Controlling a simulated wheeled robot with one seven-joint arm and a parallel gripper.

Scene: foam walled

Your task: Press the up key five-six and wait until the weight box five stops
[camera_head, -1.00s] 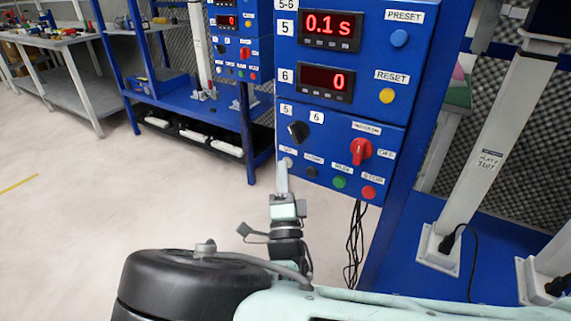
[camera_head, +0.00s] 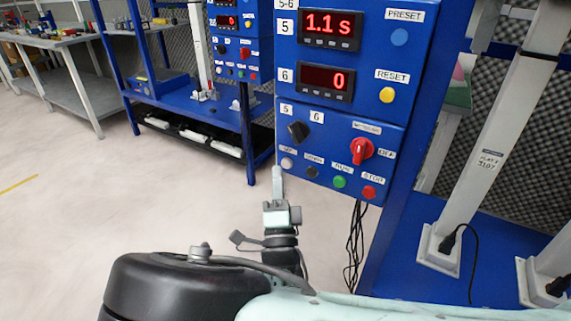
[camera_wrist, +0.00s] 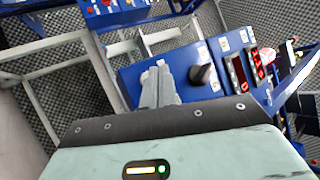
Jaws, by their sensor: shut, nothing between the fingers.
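The blue control panel marked 5-6 (camera_head: 325,185) fills the middle of the head view. The up key (camera_head: 287,163) is a pale round button at its lower left, under a small label. My gripper (camera_head: 278,172) is shut and empty, its tips just below and left of the up key, which shows clear of them. In the wrist view my gripper (camera_wrist: 160,75) points at the panel, and its fingers hide the key there. Display 5 (camera_head: 331,30) reads 1.1 s in red. Display 6 (camera_head: 325,82) reads 0. I cannot make out weight box five.
The panel also has a black selector (camera_head: 298,131), a red rotary switch (camera_head: 362,150), a dark button (camera_head: 312,172), a green button (camera_head: 339,181) and a red button (camera_head: 369,192). Black cables (camera_head: 354,245) hang below. Open floor (camera_head: 110,210) lies to the left.

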